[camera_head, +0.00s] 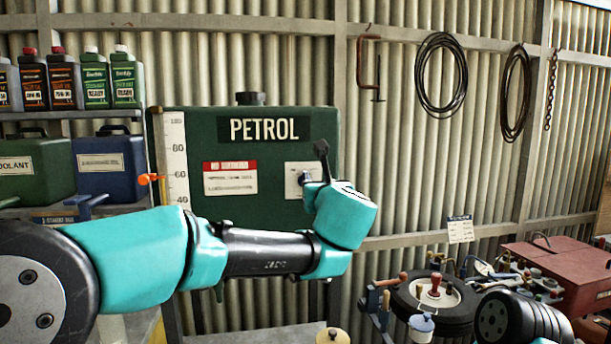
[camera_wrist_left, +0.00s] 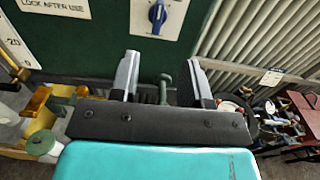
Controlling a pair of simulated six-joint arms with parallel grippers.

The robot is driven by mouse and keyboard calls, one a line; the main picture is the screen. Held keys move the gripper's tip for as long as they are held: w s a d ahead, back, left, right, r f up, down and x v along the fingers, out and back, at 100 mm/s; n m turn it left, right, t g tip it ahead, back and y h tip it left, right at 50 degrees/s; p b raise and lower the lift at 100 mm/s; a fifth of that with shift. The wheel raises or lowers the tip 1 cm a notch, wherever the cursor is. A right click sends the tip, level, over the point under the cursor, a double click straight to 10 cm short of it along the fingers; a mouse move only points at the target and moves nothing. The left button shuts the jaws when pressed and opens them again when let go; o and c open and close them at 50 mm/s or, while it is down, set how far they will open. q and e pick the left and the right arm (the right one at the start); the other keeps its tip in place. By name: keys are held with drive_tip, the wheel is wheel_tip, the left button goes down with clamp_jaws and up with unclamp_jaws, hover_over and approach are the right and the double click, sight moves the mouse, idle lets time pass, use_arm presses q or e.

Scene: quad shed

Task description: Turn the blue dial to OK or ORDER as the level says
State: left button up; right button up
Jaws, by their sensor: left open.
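The green PETROL tank (camera_head: 270,125) stands against the corrugated wall. Its white level scale (camera_head: 174,150) runs up the left edge, with an orange pointer (camera_head: 150,179) beside it, a little below the 60 mark. The blue dial (camera_head: 304,178) sits on a white plate (camera_head: 292,168) on the tank's front, partly hidden by my left gripper (camera_head: 322,160). The dial also shows in the left wrist view (camera_wrist_left: 157,15), above the fingertips. There my left gripper (camera_wrist_left: 162,72) is open, apart from the dial. The words at the dial are too small to read. My right gripper is out of view.
Oil bottles (camera_head: 95,78) stand on a shelf at the left, above a dark blue can (camera_head: 105,165). A tyre (camera_head: 436,300) with tools around it and a red toolbox (camera_head: 565,270) are at the right. Coiled cables (camera_head: 440,75) hang on the wall.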

sight(298, 175)
use_arm(q)
drive_tip(key=w+a, duration=0.1)
drive_tip(key=w, duration=0.4)
drive_tip(key=w+a, duration=0.1)
drive_tip(key=w, duration=0.5)
drive_tip(key=w+a, duration=0.1)
drive_tip(key=w, duration=0.4)
drive_tip(key=shift+w, duration=0.35)
drive_tip(key=c, duration=0.6)
drive_tip(key=shift+o, duration=0.2)
drive_tip(key=shift+a+n, duration=0.15)
drive_tip(key=shift+n, duration=0.25)
drive_tip(key=n, duration=0.2)
drive_tip(key=a+n, duration=0.1)
drive_tip(key=n, duration=0.1)
drive_tip(key=shift+s+f, duration=0.1)
drive_tip(key=shift+f, duration=0.1)
drive_tip(key=shift+a+f+n, duration=0.15)
drive_tip(key=shift+n, duration=0.9)
drive_tip(key=shift+a+f+n, duration=0.1)
drive_tip(key=shift+n, duration=0.95)
